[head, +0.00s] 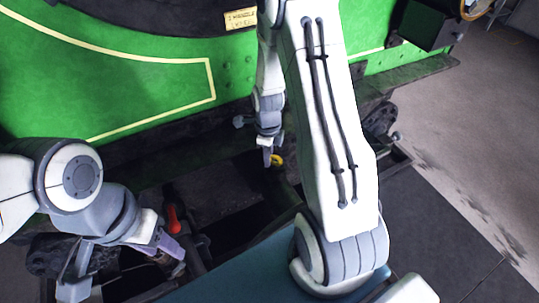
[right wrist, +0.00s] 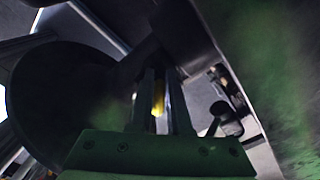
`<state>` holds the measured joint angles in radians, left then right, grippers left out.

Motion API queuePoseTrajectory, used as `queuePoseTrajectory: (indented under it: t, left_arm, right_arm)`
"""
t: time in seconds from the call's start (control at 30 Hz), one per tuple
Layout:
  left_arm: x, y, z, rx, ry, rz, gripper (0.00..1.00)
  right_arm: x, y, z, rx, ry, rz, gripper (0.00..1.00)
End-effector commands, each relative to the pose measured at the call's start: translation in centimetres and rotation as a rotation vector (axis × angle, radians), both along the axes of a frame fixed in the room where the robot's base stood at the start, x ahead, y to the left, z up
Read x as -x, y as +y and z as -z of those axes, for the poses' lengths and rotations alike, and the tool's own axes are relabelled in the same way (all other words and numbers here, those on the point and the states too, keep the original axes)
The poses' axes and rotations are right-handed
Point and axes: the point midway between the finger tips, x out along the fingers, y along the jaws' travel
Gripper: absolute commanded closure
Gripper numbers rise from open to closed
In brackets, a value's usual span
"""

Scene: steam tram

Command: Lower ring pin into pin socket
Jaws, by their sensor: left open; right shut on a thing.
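The ring pin (head: 277,160) shows as a small yellow ring at my right gripper (head: 268,157), beside the dark lower frame of the green tram. In the right wrist view the yellow of the ring pin (right wrist: 159,98) shows between the two fingers of my right gripper (right wrist: 160,90), which is shut on it. The pin's lower part is hidden in both views. I cannot make out the pin socket in the dark area below. My left gripper (head: 122,262) is at the lower left, its fingers wide apart and empty.
The green tram body (head: 130,90) fills the back. A red-topped lever or handle (head: 173,219) stands close to my left gripper's finger. Dark beams and gaps lie between the grippers. Paved floor (head: 450,150) is open on the right.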

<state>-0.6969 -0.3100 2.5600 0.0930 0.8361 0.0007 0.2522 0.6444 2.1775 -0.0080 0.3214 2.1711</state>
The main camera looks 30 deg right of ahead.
Motion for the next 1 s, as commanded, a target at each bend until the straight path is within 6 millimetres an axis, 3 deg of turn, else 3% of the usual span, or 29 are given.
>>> queuePoseTrajectory:
  t: [0.47,0.5,0.57,0.6,1.0]
  left_arm:
    - [0.00,-0.01,0.48,0.000,0.000,0.000,0.50]
    - [-0.01,0.00,0.48,0.000,0.000,0.000,0.50]
    - [-0.01,0.00,0.48,0.000,0.000,0.000,0.50]
    - [-0.01,0.00,0.48,0.000,0.000,0.000,0.50]
    - [0.00,0.00,0.57,0.000,0.000,0.001,0.50]
  right_arm:
    - [-0.02,0.02,0.68,0.000,0.000,0.000,1.00]
    - [-0.01,0.03,0.68,0.000,0.000,0.000,0.76]
    - [-0.01,0.03,0.68,0.000,0.000,0.000,0.53]
    - [-0.01,0.03,0.68,0.000,0.000,0.000,0.49]
    - [-0.09,0.02,-0.17,0.000,-0.003,0.000,0.49]
